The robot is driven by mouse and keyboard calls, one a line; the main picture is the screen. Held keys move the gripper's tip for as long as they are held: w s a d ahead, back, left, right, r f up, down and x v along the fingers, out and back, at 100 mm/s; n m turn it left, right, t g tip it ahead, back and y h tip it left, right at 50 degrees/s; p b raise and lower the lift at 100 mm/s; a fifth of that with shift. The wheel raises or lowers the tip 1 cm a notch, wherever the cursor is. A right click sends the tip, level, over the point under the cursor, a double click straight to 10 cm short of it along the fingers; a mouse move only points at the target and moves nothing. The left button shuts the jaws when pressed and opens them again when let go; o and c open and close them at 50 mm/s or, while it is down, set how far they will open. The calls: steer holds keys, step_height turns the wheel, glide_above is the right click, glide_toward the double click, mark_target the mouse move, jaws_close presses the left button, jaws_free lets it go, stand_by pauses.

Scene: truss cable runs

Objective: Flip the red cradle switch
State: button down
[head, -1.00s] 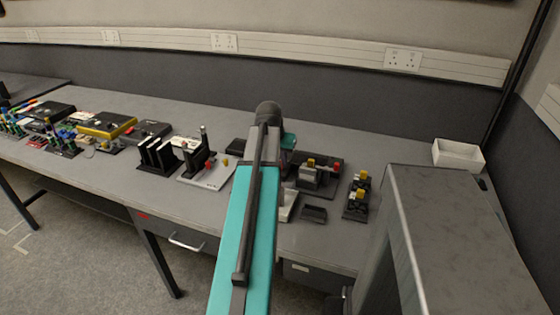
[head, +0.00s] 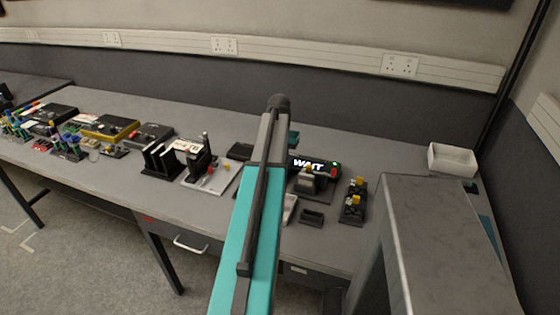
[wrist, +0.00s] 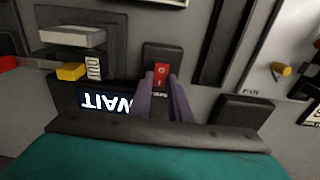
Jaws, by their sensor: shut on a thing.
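The red cradle switch (wrist: 162,75) is a small red rocker in a dark housing, near the middle of the wrist view. My gripper (wrist: 162,82) has its two grey-purple fingers on either side of the red rocker, shut on it. Beside the switch a dark display (wrist: 103,100) shows lit white letters, upside down in the wrist view. In the head view the display (head: 303,163) reads "WAIT", though my arm is close to its left edge.
A yellow block (wrist: 71,72) and a grey block (wrist: 72,36) are near the display. A dark block with yellow-topped pieces (head: 353,202) stands to the right. A white tray (head: 452,158) is at the back right. A rack of dark upright plates (head: 165,158) stands left.

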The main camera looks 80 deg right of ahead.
steer(key=shift+d+y+p, duration=0.1)
steer(key=shift+y+p, duration=0.2)
steer(key=c, duration=1.6)
jaws_free()
steer(key=shift+c, duration=0.2)
steer(key=shift+r, duration=0.1)
step_height(320, 180, up, 14)
steer(key=p, duration=0.9)
steer(key=shift+f, duration=0.2)
